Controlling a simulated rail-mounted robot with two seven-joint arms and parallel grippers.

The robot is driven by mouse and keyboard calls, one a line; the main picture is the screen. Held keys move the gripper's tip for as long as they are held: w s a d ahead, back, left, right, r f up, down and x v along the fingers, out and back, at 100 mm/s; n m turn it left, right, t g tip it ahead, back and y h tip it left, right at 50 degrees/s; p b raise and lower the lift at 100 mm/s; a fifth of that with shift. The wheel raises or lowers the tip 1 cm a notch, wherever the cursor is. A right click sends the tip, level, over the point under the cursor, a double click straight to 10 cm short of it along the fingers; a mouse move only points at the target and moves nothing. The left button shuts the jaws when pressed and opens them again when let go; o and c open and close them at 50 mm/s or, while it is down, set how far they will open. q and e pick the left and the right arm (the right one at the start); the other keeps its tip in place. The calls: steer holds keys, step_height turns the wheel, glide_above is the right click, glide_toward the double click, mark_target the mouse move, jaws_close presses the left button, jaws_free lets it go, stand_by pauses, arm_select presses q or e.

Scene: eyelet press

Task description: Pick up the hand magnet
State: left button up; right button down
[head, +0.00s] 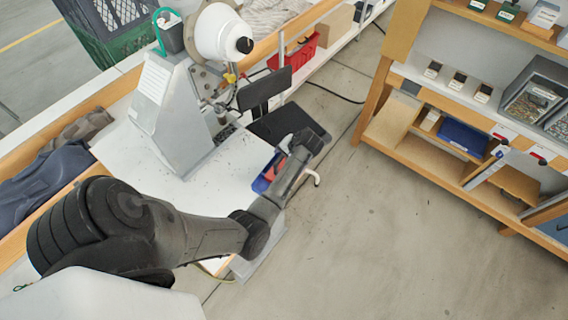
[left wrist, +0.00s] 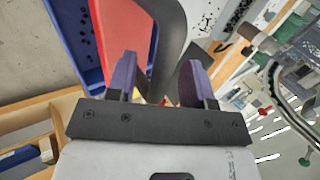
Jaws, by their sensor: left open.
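The blue tray with a red surface also shows there (left wrist: 70,45). A pale hooked piece (head: 314,178) sticks out below the gripper. My right gripper is not in view.
The grey eyelet press (head: 172,115) with its white round housing (head: 222,33) stands on the white table (head: 235,160). A black panel (head: 262,90) is near my gripper. A red bin (head: 295,52) is behind. Wooden shelves (head: 470,160) stand at right; the floor between is clear.

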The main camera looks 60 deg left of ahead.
arm_select(q)
steer(key=shift+c, duration=0.2)
jaws_close()
steer(key=shift+r, duration=0.1)
stand_by(1.0)
